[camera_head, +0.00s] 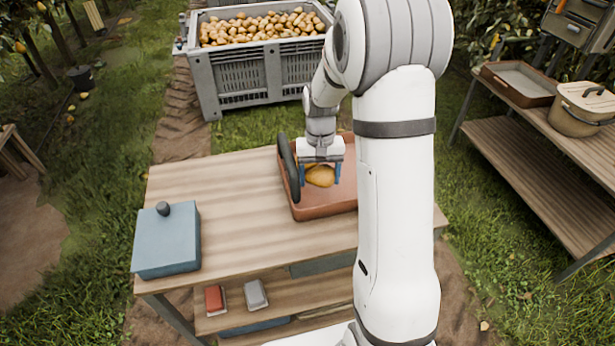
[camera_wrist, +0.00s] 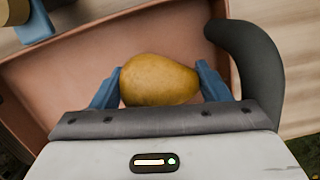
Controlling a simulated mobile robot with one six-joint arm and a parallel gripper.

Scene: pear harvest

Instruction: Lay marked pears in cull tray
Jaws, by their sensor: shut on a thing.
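A yellow-brown pear (camera_head: 320,176) is between the blue fingers of my gripper (camera_head: 320,174), which is shut on it. In the wrist view the pear (camera_wrist: 160,80) lies sideways between the fingertips (camera_wrist: 160,88). No mark shows on its visible side. The reddish-brown tray (camera_head: 325,211) with a dark curved handle (camera_head: 288,165) is directly below my gripper on the wooden table. The tray also shows in the wrist view (camera_wrist: 60,75). I cannot tell whether the pear touches the tray floor. My arm hides the tray's right part.
A blue box (camera_head: 167,245) with a dark knob stands on the table (camera_head: 225,190) at left. A grey bin (camera_head: 240,80) full of pears stands behind. At right, shelves hold another tray (camera_head: 520,82) and a lidded pot (camera_head: 583,108). The table between box and tray is clear.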

